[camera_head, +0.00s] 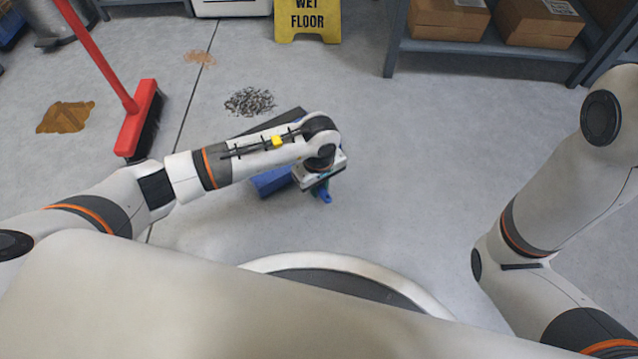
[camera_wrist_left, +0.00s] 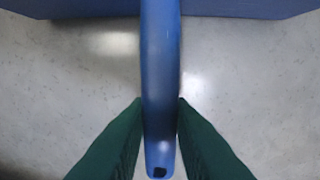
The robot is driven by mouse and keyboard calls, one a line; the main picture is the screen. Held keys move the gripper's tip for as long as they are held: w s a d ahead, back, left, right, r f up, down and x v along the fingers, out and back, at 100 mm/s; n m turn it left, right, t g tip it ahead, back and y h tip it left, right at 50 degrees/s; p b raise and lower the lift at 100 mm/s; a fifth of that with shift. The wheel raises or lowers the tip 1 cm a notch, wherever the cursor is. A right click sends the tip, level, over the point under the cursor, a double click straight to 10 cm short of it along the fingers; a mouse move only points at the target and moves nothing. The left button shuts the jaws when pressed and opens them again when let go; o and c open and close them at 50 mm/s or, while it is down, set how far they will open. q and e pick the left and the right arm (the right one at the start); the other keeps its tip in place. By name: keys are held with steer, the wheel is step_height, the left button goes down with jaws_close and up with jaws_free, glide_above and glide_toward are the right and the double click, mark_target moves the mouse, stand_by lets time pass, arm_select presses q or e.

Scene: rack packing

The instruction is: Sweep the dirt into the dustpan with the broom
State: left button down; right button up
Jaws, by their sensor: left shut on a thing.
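A red broom (camera_head: 138,118) stands at the left in the head view, its long handle leaning up and left and its dark bristles on the floor. A pile of dark dirt (camera_head: 250,101) lies on the floor near the middle. A blue dustpan (camera_head: 272,182) is partly hidden under my left arm, just below the dirt pile. My left gripper (camera_head: 322,190) is at the dustpan's handle. In the left wrist view, the left gripper (camera_wrist_left: 160,115) has its green fingers shut on the blue handle (camera_wrist_left: 160,60). My right gripper is out of view.
A brown stain (camera_head: 66,117) lies left of the broom, and a smaller one (camera_head: 200,58) lies farther back. A yellow wet floor sign (camera_head: 308,20) stands at the back. A metal shelf (camera_head: 480,52) with cardboard boxes is at the back right. The floor right of the dustpan is clear.

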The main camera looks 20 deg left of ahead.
arm_select(q)
steer(key=shift+f, duration=0.35)
steer(key=c, duration=1.2)
jaws_free()
step_height(320, 180, up, 12)
steer(key=p, duration=0.8)
steer(key=shift+p, duration=0.35)
